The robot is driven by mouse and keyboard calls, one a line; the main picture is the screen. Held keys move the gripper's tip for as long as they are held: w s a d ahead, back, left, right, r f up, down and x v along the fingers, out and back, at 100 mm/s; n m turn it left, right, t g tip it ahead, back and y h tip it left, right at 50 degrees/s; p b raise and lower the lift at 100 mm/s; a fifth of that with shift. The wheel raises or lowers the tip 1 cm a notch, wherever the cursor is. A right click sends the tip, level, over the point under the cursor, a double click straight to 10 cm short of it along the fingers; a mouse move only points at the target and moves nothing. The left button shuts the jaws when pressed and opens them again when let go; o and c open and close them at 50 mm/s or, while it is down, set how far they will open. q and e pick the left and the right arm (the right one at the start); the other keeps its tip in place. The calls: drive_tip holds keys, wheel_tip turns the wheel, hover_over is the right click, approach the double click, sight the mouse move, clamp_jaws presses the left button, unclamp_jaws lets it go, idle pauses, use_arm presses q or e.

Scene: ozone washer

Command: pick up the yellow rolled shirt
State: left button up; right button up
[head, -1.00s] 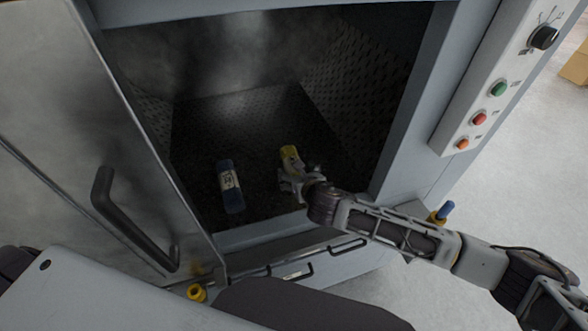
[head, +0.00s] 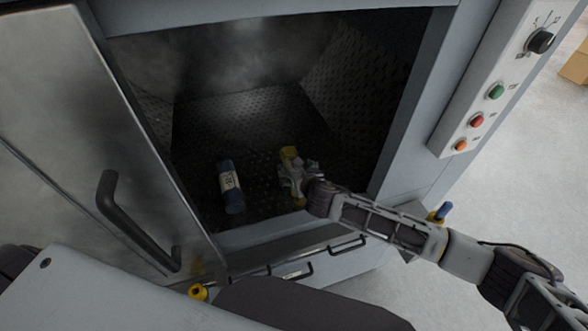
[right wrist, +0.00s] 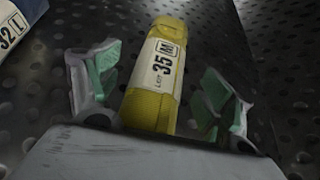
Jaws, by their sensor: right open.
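The yellow rolled shirt (right wrist: 157,75) lies on the perforated floor of the washer, with a white label band reading 35 and M. In the head view, its far end (head: 289,152) shows past my right gripper (head: 297,177), which covers much of it. In the right wrist view, my right gripper (right wrist: 158,95) is open, with one green-padded finger on each side of the shirt and a gap on both sides. The near end of the shirt is hidden behind the gripper's body. My left gripper is not in view.
A blue rolled shirt (head: 230,187) lies to the left on the washer floor; its label edge also shows in the right wrist view (right wrist: 20,28). The washer's open door (head: 75,110) stands at left. The control panel (head: 492,85) is at right. The floor behind the shirts is clear.

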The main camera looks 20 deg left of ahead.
drive_tip(key=shift+x, duration=1)
drive_tip(key=shift+s, duration=0.1)
drive_tip(key=c, duration=1.3)
drive_tip(key=shift+r, duration=0.1)
drive_tip(key=shift+r+b, duration=0.6)
drive_tip(key=shift+r, duration=4.35)
